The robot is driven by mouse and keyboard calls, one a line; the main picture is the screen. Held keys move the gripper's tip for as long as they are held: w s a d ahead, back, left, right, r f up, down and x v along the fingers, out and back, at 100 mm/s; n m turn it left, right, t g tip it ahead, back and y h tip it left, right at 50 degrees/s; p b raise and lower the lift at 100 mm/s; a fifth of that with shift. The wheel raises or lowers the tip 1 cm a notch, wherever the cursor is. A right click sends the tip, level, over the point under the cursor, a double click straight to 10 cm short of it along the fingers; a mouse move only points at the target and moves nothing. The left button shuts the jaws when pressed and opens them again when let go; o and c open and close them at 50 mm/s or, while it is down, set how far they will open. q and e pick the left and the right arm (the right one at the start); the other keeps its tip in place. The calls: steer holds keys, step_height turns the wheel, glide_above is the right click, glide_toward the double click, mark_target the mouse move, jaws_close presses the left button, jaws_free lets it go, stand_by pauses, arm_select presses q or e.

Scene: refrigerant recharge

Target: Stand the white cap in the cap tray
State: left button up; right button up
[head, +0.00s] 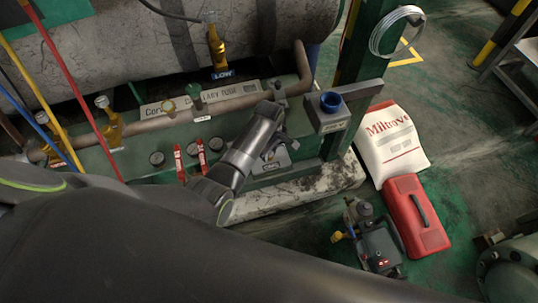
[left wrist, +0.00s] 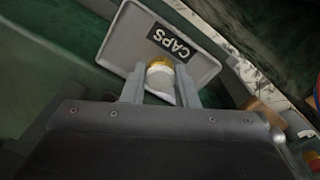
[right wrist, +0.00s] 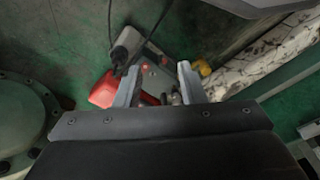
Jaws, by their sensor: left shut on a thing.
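The white cap (left wrist: 160,82), with a yellow-gold end, sits between the fingertips of my left gripper (left wrist: 160,84) in the left wrist view. The gripper is shut on it. The grey cap tray (left wrist: 128,43), labelled CAPS, lies just beyond the cap in that view. I cannot tell whether the cap touches the tray. In the head view my left gripper (head: 283,138) is over the tray (head: 277,161), which it partly hides. The cap is not clear there. My right gripper (right wrist: 158,90) is open and empty in the right wrist view, with its fingers wide apart.
A bracket with a blue-ringed cup (head: 331,103) stands right of my left gripper. Pipes, gauges and a valve panel lie left. A red case (head: 416,215), a white sack (head: 393,145) and a pump (head: 378,243) stand on the floor at right.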

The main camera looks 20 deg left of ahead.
arm_select(q)
steer(key=shift+f, duration=0.65)
arm_select(e)
steer(key=shift+w+a+r, duration=0.1)
steer(key=shift+w+r, duration=0.05)
steer(key=shift+r, duration=0.1)
arm_select(q)
steer(key=o, duration=0.9)
steer(key=shift+f, duration=0.1)
steer(key=shift+o, duration=0.2)
step_height(320, 180, up, 4)
steer(key=shift+r+p, duration=0.1)
steer(key=shift+p, duration=0.8)
step_height(320, 180, up, 6)
steer(key=shift+r+p, duration=0.15)
steer(key=shift+p, duration=0.95)
steer(key=shift+r, duration=0.9)
arm_select(e)
step_height(320, 180, down, 9)
steer(key=s+d, duration=0.2)
steer(key=shift+s+h, duration=0.2)
steer(key=shift+h, duration=0.2)
